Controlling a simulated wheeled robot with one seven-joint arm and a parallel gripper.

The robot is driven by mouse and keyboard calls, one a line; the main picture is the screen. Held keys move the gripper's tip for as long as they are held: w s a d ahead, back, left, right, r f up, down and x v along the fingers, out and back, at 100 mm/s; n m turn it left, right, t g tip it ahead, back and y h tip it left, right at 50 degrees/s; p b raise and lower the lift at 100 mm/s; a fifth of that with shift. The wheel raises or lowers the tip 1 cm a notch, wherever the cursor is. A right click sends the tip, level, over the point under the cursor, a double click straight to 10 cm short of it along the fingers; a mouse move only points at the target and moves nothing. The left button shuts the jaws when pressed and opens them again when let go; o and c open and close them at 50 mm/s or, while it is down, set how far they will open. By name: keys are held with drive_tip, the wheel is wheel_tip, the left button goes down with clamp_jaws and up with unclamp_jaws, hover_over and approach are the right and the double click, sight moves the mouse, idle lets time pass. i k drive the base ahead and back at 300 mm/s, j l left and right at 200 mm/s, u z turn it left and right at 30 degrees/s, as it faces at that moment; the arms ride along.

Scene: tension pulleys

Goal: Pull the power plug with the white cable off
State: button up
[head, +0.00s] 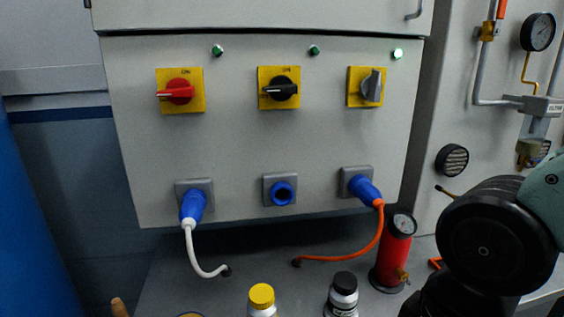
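The blue power plug (192,206) with the white cable (194,251) sits in the left grey socket (181,186) low on the cabinet front. Its cable hangs down from the plug and curves right to a dark end on the surface below. A second blue plug (364,188) with an orange cable (376,233) sits in the right socket. The middle socket (282,190) has a blue round opening and no cable. Part of my arm shows at the lower right, apart from the plugs. I cannot make out my gripper's fingers.
Red (179,91), black (280,89) and grey (372,86) rotary switches sit above the sockets. The right lamp (397,54) glows brightest. A yellow-capped bottle (262,299), black-capped bottle (343,295) and red cylinder (392,253) stand below. Gauge and pipes are at right.

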sight(190, 214)
drive_tip(key=i+l, duration=0.6)
drive_tip(key=l+u, duration=0.1)
drive_tip(key=u, duration=1.55)
